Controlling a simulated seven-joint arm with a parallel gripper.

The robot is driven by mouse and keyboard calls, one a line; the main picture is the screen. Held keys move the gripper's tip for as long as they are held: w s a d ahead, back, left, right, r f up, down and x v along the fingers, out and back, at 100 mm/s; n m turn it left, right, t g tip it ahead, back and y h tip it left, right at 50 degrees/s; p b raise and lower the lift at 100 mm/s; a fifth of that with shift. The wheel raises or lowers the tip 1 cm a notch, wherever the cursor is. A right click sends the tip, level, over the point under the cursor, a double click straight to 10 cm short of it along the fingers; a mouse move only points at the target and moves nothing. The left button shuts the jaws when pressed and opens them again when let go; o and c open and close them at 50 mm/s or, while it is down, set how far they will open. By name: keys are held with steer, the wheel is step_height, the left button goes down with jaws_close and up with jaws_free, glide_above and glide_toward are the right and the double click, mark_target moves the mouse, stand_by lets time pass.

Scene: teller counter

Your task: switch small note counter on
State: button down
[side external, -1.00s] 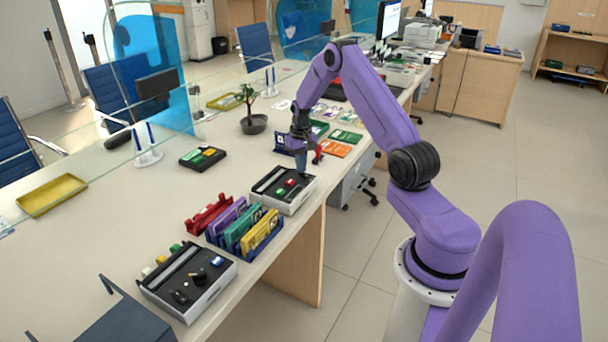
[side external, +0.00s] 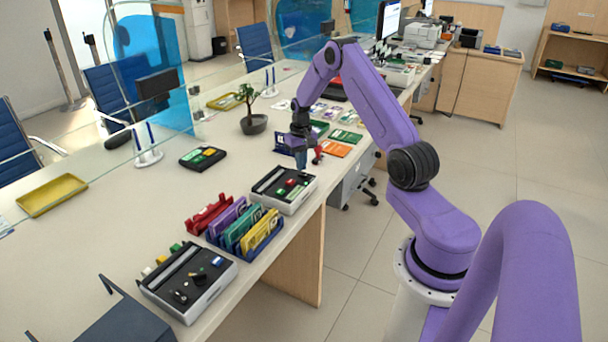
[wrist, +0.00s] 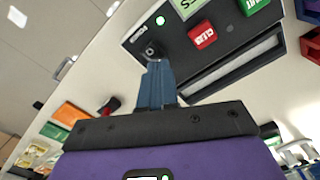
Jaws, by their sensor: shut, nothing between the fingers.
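The small note counter (side external: 284,204) is a pale box with a black top near the table's front edge. My gripper (side external: 302,168) points down over the counter's far right corner. In the wrist view, my gripper's shut fingertips (wrist: 155,66) are right beside the switch and partly overlap it. I cannot tell whether they touch, or which way the switch is set.
A larger black-topped machine (side external: 212,289) stands nearer the camera. Between the two machines is a rack of coloured folders (side external: 243,228). A black keypad (side external: 203,158) and a potted plant (side external: 254,124) stand behind. Coloured cards (side external: 345,136) lie beyond my gripper.

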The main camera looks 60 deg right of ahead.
mark_target(301, 174)
steer(key=shift+r, duration=2.75)
steer(key=shift+a, duration=0.1)
steer(key=s+a+r+n, duration=0.2)
steer(key=a+r+n, duration=0.1)
steer(key=a, duration=0.6)
steer(key=s+a+r+n, duration=0.2)
steer(key=a+r+n, duration=0.15)
steer(key=a, duration=0.65)
steer(key=s+a+r+n, duration=0.15)
steer(key=a+r, duration=0.25)
steer(key=a, duration=0.5)
steer(key=s+a+r+n, duration=0.2)
steer(key=s+a+n, duration=0.3)
steer(key=s+a, duration=0.45)
steer(key=s+n, duration=0.5)
steer(key=s, duration=1.1)
steer(key=shift+s+d+r+n, duration=0.3)
steer(key=shift+s+d, duration=0.05)
steer(key=shift+d, duration=0.1)
